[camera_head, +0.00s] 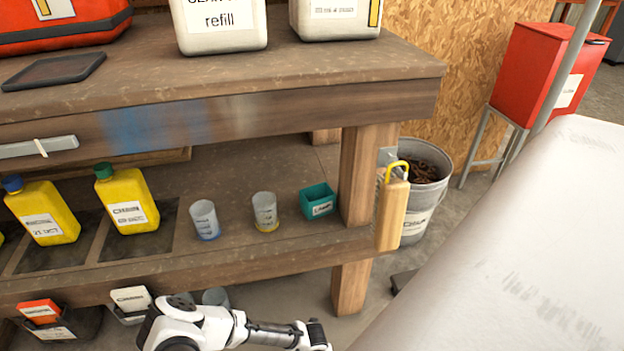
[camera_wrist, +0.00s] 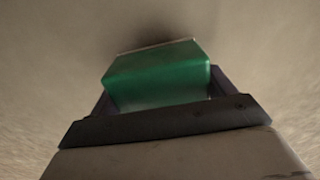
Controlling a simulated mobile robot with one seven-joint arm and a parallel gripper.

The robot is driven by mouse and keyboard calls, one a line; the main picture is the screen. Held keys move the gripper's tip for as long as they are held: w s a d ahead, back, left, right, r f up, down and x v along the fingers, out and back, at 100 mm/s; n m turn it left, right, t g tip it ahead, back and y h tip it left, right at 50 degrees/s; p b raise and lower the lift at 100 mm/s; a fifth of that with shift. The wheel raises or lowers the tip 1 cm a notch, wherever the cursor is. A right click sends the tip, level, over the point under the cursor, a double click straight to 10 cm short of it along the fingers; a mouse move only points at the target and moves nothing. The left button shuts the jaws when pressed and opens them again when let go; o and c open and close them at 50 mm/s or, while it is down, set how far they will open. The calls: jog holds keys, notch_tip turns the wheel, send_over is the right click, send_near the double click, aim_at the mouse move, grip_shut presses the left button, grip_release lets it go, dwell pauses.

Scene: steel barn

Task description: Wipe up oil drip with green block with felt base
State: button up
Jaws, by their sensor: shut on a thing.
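The green block (camera_wrist: 157,72) is in my gripper (camera_wrist: 160,88) in the wrist view. The dark fingers are shut on its two sides, and it sticks out beyond them. A thin pale edge shows along its far side; I cannot make out the felt clearly. Behind it is a plain, blurred beige-grey surface with a dark shadow patch just past the block. I cannot tell whether the block touches this surface. In the head view part of my arm shows at the bottom, but the held block cannot be made out there. I cannot identify an oil drip in either view.
A wooden workbench (camera_head: 395,98) fills the left of the head view. Its lower shelf holds yellow bottles (camera_head: 128,200), two clear cups (camera_head: 265,212) and a teal bin (camera_head: 318,202). A red bin (camera_head: 540,75) stands behind.

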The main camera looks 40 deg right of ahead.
jog(key=shift+f+b, duration=0.8)
jog(key=shift+f, duration=0.35)
jog(key=shift+w, duration=0.1)
jog(key=shift+w+d+r+b, duration=0.1)
jog(key=shift+w+d+b, duration=0.4)
jog(key=shift+w, duration=0.3)
jog(key=shift+w+d+b, duration=0.4)
jog(key=shift+w+d, duration=0.15)
jog(key=shift+w, duration=0.25)
